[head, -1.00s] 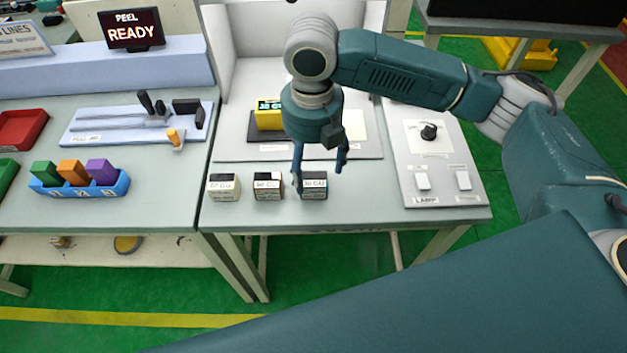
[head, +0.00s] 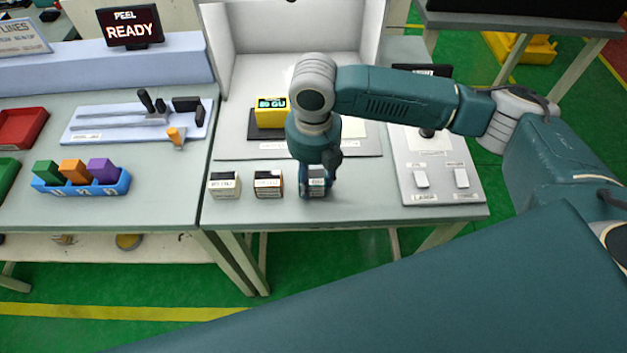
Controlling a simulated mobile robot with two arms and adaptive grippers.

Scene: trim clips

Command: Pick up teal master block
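The teal master block (head: 316,184) is a small block with a pale label and dark sides. It stands at the right end of a row of three blocks near the front edge of the middle bench. My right gripper (head: 316,187) points down over it, one finger on each side, close against it. The fingers look shut on the block, and they and the wrist hide parts of it. The block appears to rest on the bench. My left gripper is not in view.
Behind is a white booth with a yellow gauge (head: 271,112). A switch panel (head: 438,170) lies to the right. A blue tray (head: 82,184) with coloured blocks is on the left bench.

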